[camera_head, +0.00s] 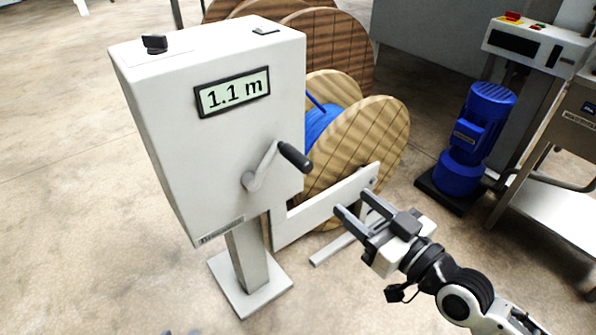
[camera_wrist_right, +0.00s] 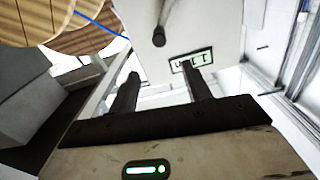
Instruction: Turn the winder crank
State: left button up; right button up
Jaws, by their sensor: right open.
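The winder is a white box (camera_head: 170,150) on a post, with a display (camera_head: 232,92) reading 1.1 m. Its crank (camera_head: 262,168) is a grey arm on the front face, angled up to the right, ending in a black handle (camera_head: 295,157). The handle also shows in the right wrist view (camera_wrist_right: 159,37), beyond the fingers. My right gripper (camera_head: 352,203) is open and empty, below and right of the handle and apart from it. It also shows in the right wrist view (camera_wrist_right: 160,88). My left gripper is not in view.
A wooden reel (camera_head: 375,130) with blue cable (camera_head: 318,122) stands behind the box on a white frame (camera_head: 325,207). More reels (camera_head: 335,40) are behind. A blue motor (camera_head: 475,135) and a metal table (camera_head: 560,185) are at the right. The floor in front is clear.

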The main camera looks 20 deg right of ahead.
aim_at(310, 169)
jog(key=x, duration=1.6)
jog(key=shift+f, duration=0.2)
grip_shut()
